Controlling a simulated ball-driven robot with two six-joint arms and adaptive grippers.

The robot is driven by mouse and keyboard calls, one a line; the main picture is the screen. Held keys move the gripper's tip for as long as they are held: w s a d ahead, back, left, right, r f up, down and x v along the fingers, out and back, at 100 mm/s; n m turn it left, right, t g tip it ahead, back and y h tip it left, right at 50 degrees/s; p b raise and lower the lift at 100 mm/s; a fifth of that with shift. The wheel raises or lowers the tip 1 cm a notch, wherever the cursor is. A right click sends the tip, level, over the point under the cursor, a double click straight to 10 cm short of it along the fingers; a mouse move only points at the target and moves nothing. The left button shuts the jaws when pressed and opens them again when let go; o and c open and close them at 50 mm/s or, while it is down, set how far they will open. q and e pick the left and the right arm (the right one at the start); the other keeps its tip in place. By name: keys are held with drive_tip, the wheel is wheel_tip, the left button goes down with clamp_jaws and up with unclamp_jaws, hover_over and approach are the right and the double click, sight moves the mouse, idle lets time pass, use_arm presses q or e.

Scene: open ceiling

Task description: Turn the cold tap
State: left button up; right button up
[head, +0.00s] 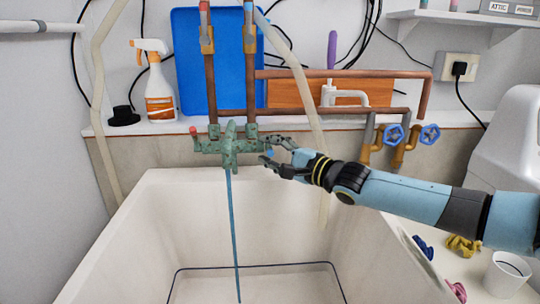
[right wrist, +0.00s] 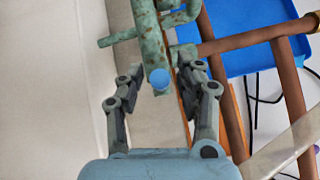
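The tap (head: 230,145) is a corroded green mixer over the white sink. A red-tipped handle (head: 195,132) is on its left. A blue-tipped cold handle (head: 270,152) is on its right. A thin blue stream (head: 233,230) runs down from the spout. My right gripper (head: 278,151) reaches in from the right at the cold handle. In the right wrist view its fingers (right wrist: 160,73) are apart, with the handle's blue end (right wrist: 160,79) in the gap between them. Whether either finger touches the handle is unclear. My left gripper is not in view.
Copper pipes (head: 340,74) and a blue board (head: 190,60) stand behind the tap. A spray bottle (head: 159,85) is on the ledge. Two blue-wheeled valves (head: 393,134) are at the right. A white cup (head: 507,272) stands at the lower right. The sink basin (head: 150,215) is mostly clear.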

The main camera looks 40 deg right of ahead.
clamp_jaws()
drive_tip(key=shift+s, duration=0.1)
idle(0.3)
drive_tip(key=shift+m+g+b, duration=0.3)
drive_tip(key=shift+b, duration=0.4)
drive_tip(key=shift+r, duration=0.1)
drive_tip(key=shift+d, duration=0.1)
